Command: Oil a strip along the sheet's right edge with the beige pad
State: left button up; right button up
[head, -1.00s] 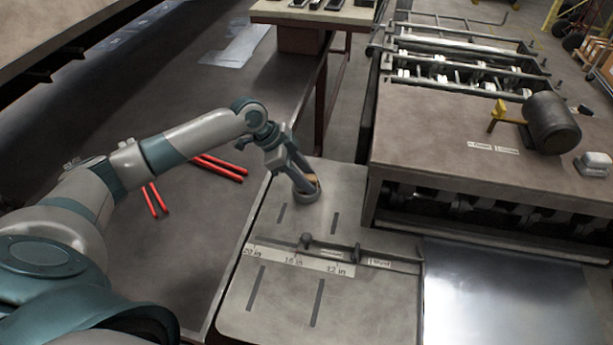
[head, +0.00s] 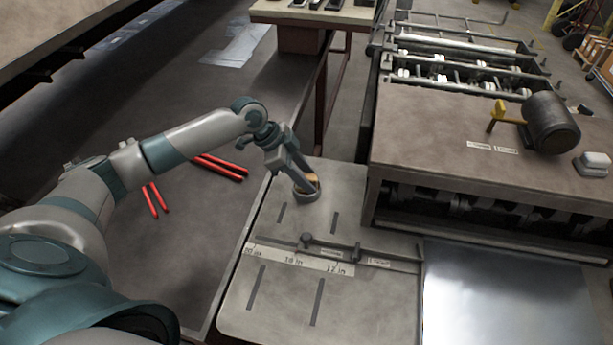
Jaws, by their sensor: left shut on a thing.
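My left gripper (head: 306,186) is shut on the beige pad (head: 313,181). The pad is partly hidden by the fingers and sits at a small round grey dish (head: 306,196) on the far part of the slotted table. I cannot tell whether the pad touches the dish's bottom. The shiny metal sheet (head: 505,300) lies flat at the lower right, and its right edge runs toward the picture's edge. The left gripper is well to the left of and beyond the sheet. My right gripper is not in view.
A fence bar (head: 360,254) with a ruler strip (head: 300,258) crosses the slotted table (head: 270,300). Red rods (head: 220,167) lie on the left table.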

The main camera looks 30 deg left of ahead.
aim_at(309, 179)
pick_arm(q)
jog(key=shift+s, duration=0.1)
dwell(0.3)
jog(key=shift+r+p, duration=1.3)
jog(key=shift+r, duration=0.1)
jog(key=shift+r+p, duration=1.8)
jog(key=shift+r, duration=0.3)
jog(key=shift+s+d+f+b, duration=0.15)
jog(key=shift+d+b, duration=0.3)
jog(key=shift+d, duration=0.05)
jog(key=s+d+n+t+b, duration=0.1)
jog(key=s+d+n+b, duration=0.1)
jog(key=s+d+b, duration=0.6)
jog(key=s+r+b, duration=0.1)
jog(key=s+b, duration=0.1)
jog(key=b, duration=0.1)
jog(key=shift+s+y+b, duration=0.25)
jog(key=shift+y+b, duration=0.05)
jog(key=shift+y, duration=0.1)
